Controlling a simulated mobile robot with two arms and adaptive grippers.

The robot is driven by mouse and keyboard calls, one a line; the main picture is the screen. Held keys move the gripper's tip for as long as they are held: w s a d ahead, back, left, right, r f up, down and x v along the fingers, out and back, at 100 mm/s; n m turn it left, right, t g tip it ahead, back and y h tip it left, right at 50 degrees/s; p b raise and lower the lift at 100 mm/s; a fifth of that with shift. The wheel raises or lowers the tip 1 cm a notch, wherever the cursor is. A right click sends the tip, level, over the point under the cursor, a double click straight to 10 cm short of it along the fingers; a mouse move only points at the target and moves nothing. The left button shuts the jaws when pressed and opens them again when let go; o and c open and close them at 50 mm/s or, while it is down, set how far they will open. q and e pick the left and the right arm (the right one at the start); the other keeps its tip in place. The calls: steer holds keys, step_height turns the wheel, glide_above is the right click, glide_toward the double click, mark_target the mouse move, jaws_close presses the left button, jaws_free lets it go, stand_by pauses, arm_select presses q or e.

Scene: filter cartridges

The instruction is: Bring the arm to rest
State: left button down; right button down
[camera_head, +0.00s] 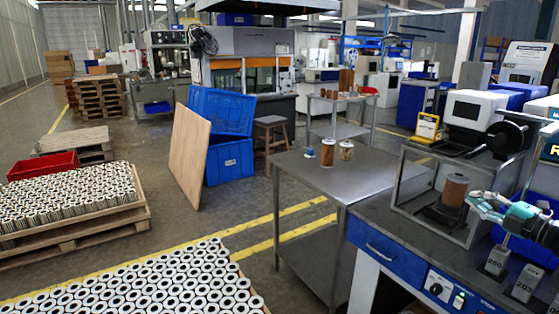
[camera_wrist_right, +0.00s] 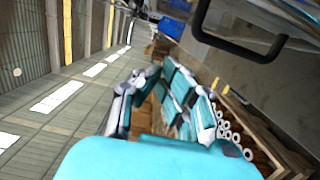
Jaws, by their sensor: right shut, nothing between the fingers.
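My right gripper (camera_head: 474,200) comes in from the right edge of the head view, over the right-hand bench. It is shut with nothing between its fingers. Its fingertips are just right of a brown filter cartridge (camera_head: 455,190), which stands upright on a dark holder (camera_head: 440,214) inside an open-framed metal box (camera_head: 406,190). I cannot tell whether the fingertips are inside the box. In the right wrist view the teal and grey fingers (camera_wrist_right: 158,75) show close together and empty. My left gripper is not in view.
A steel table (camera_head: 330,181) left of the bench bears two cartridges (camera_head: 328,152). Metal blocks labelled 260 (camera_head: 496,260) and 203 (camera_head: 527,283) stand below my right gripper. A black handwheel (camera_head: 505,137) is behind it. Pallets of cartridges (camera_head: 70,203) stand on the floor at left.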

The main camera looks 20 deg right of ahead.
steer(key=s+a+f+m+g+h, duration=0.25)
steer(key=a+f+m, duration=0.45)
steer(key=f, duration=0.7)
steer(key=s+a+f+m+g+h, duration=0.25)
steer(key=a+f+m+h, duration=0.2)
steer(key=a+f, duration=0.75)
steer(key=s+a+f+m+g+y, duration=0.1)
steer(key=s+a+f+m+g, duration=0.3)
steer(key=s+a+f, duration=0.55)
steer(key=s+a+r+m+g+y, duration=0.1)
steer(key=s+a+r+g+y, duration=0.15)
steer(key=s+a, duration=0.5)
steer(key=s+a+r+m+g+y, duration=0.1)
steer(key=s+a+r+g, duration=0.3)
steer(key=a, duration=0.7)
step_height(320, 180, down, 25)
steer(key=s+p, duration=0.2)
steer(key=s+d+f+g+p, duration=0.1)
steer(key=s+d+f, duration=0.2)
steer(key=s+f, duration=1.3)
steer(key=shift+s+p, duration=0.4)
steer(key=shift+s, duration=0.3)
